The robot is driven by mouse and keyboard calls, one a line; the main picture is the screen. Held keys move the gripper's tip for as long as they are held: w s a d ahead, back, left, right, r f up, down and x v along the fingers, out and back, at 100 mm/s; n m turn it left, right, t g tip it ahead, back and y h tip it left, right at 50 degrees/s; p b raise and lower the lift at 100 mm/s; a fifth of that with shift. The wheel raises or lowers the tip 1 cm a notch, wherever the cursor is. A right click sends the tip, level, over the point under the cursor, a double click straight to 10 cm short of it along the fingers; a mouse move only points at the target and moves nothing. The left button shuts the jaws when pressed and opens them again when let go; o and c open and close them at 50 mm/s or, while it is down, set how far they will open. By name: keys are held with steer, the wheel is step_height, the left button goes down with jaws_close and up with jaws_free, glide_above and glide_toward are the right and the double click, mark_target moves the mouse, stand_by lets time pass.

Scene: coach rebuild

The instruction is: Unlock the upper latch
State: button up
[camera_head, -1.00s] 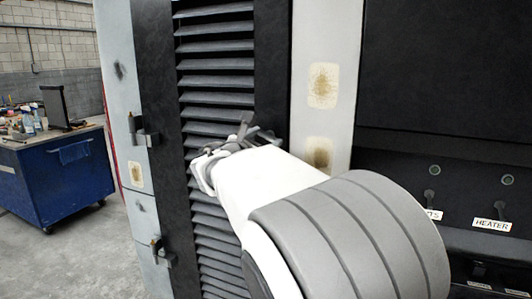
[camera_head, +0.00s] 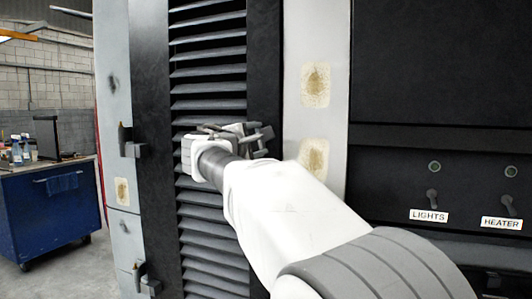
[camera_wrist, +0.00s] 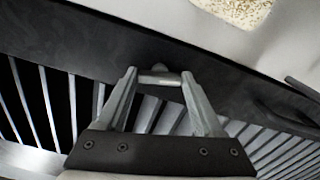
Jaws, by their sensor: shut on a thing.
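The upper latch shows in the wrist view as a small light metal bar (camera_wrist: 160,78) on the dark frame strip beside the louvred panel. My gripper (camera_wrist: 161,82) is shut on it, with one finger at each end. In the head view my gripper (camera_head: 262,136) reaches the right edge of the louvred panel (camera_head: 208,85). There the latch is hidden or hard to tell from the grey fingers.
Two dark fittings (camera_head: 130,141) stick out at the panel's left. A pale post with stained patches (camera_head: 315,85) stands to the right, then a dark console with LIGHTS (camera_head: 428,215) and HEATER switches. A blue cabinet (camera_head: 45,210) is far left.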

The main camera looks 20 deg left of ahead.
steer(key=shift+f+m+b, duration=0.15)
steer(key=shift+m+b, duration=0.8)
steer(key=shift+m, duration=0.65)
steer(key=o, duration=1.4)
steer(key=s, duration=0.5)
steer(key=s+a, duration=0.1)
steer(key=s, duration=1.1)
steer(key=shift+s+a+b, duration=0.15)
steer(key=shift+s+b, duration=0.05)
steer(key=shift+b, duration=0.2)
